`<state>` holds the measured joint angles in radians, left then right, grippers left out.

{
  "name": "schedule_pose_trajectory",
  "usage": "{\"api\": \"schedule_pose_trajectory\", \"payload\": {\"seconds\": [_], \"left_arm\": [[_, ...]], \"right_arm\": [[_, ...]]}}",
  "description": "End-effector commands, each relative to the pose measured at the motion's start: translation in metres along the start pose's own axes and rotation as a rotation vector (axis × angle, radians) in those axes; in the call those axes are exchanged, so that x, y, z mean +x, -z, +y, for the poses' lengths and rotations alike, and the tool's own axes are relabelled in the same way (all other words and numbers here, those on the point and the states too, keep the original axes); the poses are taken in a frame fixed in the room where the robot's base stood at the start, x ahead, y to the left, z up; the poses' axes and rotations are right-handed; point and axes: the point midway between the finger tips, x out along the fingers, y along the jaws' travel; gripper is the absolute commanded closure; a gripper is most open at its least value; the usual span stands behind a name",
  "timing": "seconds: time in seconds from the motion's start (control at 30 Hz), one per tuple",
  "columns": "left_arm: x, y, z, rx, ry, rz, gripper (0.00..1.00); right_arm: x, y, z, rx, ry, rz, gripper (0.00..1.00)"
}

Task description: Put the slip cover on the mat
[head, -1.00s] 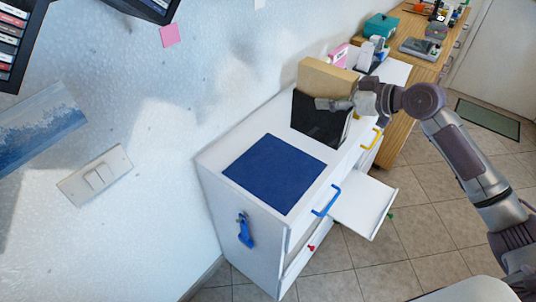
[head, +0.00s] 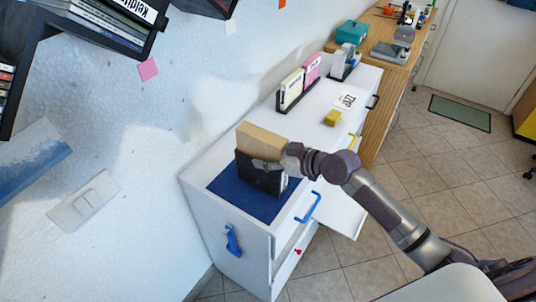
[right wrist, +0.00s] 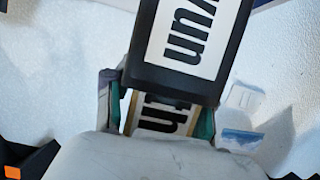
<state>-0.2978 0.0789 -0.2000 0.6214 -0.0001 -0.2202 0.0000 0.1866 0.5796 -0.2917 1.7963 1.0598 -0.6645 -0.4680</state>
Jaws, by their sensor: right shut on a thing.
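The slip cover (head: 258,176) is a black sleeve with a tan block (head: 262,143) sticking up out of it. It stands upright over the dark blue mat (head: 228,191) on the white cabinet. I cannot tell whether its bottom touches the mat. In the right wrist view, the black cover (right wrist: 181,84) with a white lettered label shows beyond the fingers (right wrist: 160,110). My left gripper is not in view.
Farther along the cabinet top stand a holder with white (head: 291,88) and pink (head: 311,69) cases, a yellow block (head: 332,118) and a lettered white card (head: 346,101). Blue (head: 308,207) and yellow (head: 354,141) handles stick out in front. The wall is at the left.

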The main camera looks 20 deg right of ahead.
Motion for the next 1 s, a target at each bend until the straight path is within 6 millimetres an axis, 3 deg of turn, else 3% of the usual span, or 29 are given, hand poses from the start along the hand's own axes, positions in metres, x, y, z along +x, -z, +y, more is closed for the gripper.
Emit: {"api": "schedule_pose_trajectory", "payload": {"seconds": [0.2,0.23,0.37,0.77,1.0], "left_arm": [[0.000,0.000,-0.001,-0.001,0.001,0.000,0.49],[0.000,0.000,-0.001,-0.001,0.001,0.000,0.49],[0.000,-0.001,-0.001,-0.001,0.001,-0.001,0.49],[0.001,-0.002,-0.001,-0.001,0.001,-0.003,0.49],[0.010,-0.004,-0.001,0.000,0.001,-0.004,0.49]], "right_arm": [[0.001,-0.001,0.000,-0.002,-0.001,0.004,0.98],[0.001,-0.002,0.000,-0.002,0.000,0.000,0.43],[0.001,-0.002,0.000,-0.001,0.000,0.000,0.22],[-0.004,-0.003,0.001,-0.002,-0.001,0.000,0.20],[-0.043,-0.006,0.001,-0.006,-0.002,-0.004,0.20]]}}
